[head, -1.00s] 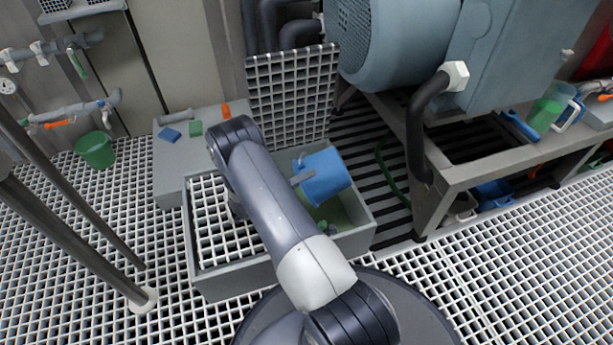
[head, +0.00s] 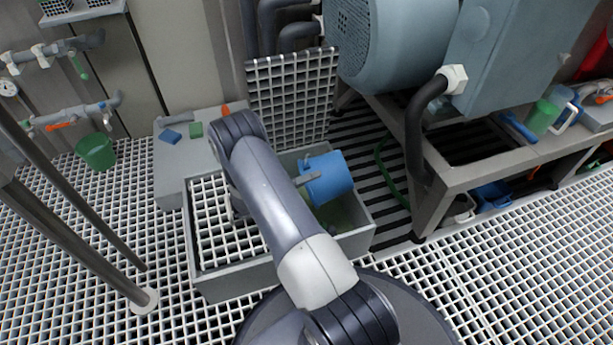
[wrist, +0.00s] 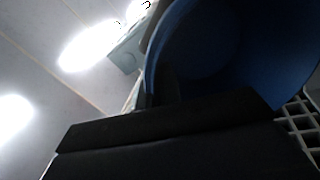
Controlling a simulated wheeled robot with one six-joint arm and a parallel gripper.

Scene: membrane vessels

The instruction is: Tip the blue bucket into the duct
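The blue bucket (head: 328,178) hangs tipped far onto its side over the open part of the grey duct (head: 240,280). Its lower end is turned toward the left, near my arm. My gripper (head: 304,180) is shut on the bucket's edge, mostly hidden behind my arm in the head view. In the wrist view the blue bucket (wrist: 215,50) fills the upper right, just beyond the dark gripper (wrist: 170,105). Dull green liquid (head: 345,212) shows in the duct below the bucket. I cannot tell whether anything is left in the bucket.
A grating (head: 222,225) covers the duct's left part; another grating panel (head: 292,95) stands upright behind. A large blue-grey machine (head: 400,50) on a frame stands to the right. A green bucket (head: 96,151) is at the left. Grated floor lies free at the front right.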

